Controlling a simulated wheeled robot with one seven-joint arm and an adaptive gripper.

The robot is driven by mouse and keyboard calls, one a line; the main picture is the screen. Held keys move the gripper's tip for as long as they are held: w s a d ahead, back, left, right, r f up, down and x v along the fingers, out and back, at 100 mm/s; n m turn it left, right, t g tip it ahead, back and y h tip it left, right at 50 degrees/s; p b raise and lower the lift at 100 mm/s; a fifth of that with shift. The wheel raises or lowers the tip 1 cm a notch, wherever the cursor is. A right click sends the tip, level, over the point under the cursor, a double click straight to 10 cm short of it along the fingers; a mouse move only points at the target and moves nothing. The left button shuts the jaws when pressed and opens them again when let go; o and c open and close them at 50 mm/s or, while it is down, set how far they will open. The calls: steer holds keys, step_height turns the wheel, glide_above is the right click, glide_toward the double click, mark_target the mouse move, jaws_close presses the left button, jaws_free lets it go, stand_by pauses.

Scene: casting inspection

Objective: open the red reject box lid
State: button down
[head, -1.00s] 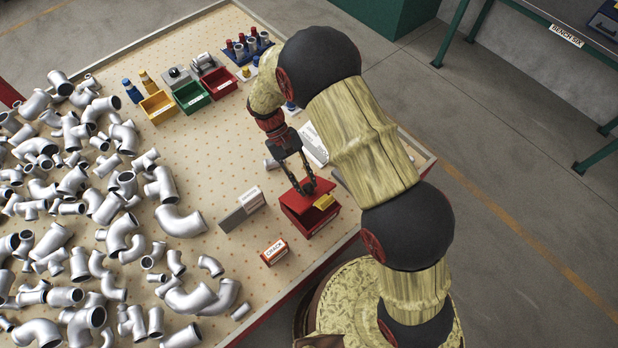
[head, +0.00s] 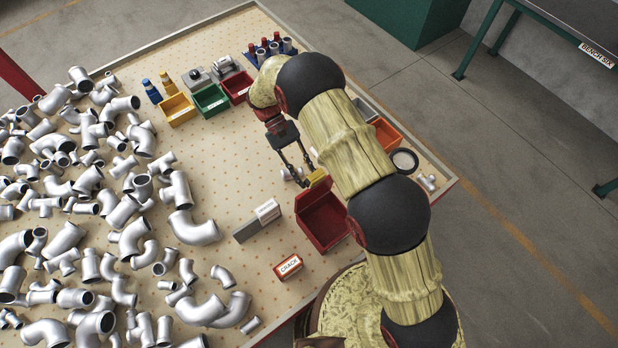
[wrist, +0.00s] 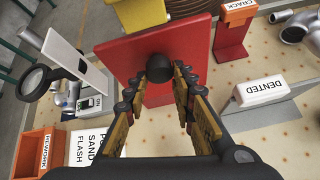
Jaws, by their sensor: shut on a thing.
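The red reject box (head: 323,232) stands near the front edge of the table, and its dark red inside shows in the head view. Its lid is raised on the side by my gripper (head: 297,168); it shows as a red panel (wrist: 125,50) in the wrist view. A round black knob (wrist: 159,67) sits on the lid, between my fingertips. My gripper is shut on this knob. A yellow piece (head: 319,178) shows at the raised lid, and a yellow part (wrist: 145,14) shows beyond the lid in the wrist view. My arm hides part of the area right of the box.
A red-and-white CRACK block (head: 288,267) and a white DENTED block (head: 267,210) with a grey plate stand left of the box. Many silver pipe fittings cover the table's left side. An orange REWORK bin (wrist: 32,150) and a magnifier (wrist: 35,82) are nearby.

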steer(key=shift+w+a+f, duration=0.5)
steer(key=shift+a+f, duration=0.05)
steer(key=shift+f, duration=0.05)
steer(key=c, duration=1.8)
jaws_free()
steer(key=shift+a, duration=0.1)
steer(key=o, duration=0.3)
steer(key=shift+r, duration=0.1)
steer(key=shift+w, duration=0.1)
